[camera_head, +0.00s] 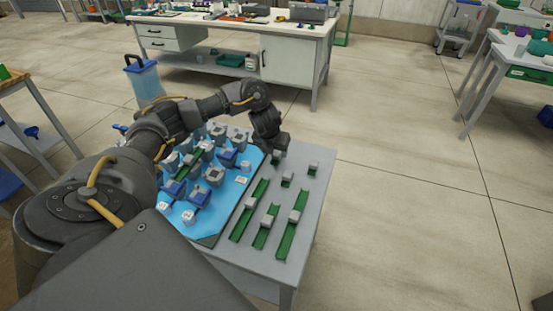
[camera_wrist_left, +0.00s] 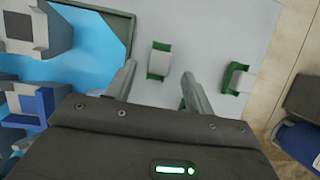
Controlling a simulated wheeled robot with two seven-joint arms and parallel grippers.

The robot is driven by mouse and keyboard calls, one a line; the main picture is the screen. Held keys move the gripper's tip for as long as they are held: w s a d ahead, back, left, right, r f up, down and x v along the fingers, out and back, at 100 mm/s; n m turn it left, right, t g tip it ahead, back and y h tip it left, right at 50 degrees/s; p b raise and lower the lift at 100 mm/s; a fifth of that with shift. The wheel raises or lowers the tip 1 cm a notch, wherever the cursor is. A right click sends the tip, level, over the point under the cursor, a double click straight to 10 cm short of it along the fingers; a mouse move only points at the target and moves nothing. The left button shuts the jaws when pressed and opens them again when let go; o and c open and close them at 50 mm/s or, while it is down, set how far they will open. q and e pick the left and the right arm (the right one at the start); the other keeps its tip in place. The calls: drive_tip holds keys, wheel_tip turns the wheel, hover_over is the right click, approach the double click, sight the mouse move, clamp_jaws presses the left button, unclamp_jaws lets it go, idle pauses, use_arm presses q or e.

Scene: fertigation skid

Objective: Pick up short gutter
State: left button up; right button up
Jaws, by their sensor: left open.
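Short green gutters with pale grey blocks on them sit at the far end of the grey table (camera_head: 318,200). One short gutter (camera_head: 287,183) lies nearest my gripper on its near side, and another (camera_head: 313,170) is to the right. My left gripper (camera_head: 276,154) hangs over the table's far end and partly hides a further block. In the left wrist view a short gutter (camera_wrist_left: 161,45) with a white block lies just beyond and between the open, empty fingers (camera_wrist_left: 158,74). A second short gutter (camera_wrist_left: 229,72) is to its right. My right gripper is not in view.
Longer green gutters (camera_head: 289,240) with blocks lie on the table's near half. A blue board (camera_head: 232,190) on the left holds several grey and blue fittings. A white workbench (camera_head: 290,58) stands behind.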

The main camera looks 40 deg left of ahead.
sight(276, 154)
use_arm(q)
drive_tip(key=x, duration=0.5)
drive_tip(key=shift+a, duration=0.1)
drive_tip(key=shift+r, duration=0.1)
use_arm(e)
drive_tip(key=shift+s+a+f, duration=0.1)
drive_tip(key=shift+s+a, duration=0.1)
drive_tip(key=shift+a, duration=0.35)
use_arm(q)
drive_tip(key=shift+c, duration=0.8)
drive_tip(key=c, duration=0.9)
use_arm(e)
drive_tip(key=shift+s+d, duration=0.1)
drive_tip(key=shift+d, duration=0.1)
use_arm(q)
drive_tip(key=shift+r, duration=0.1)
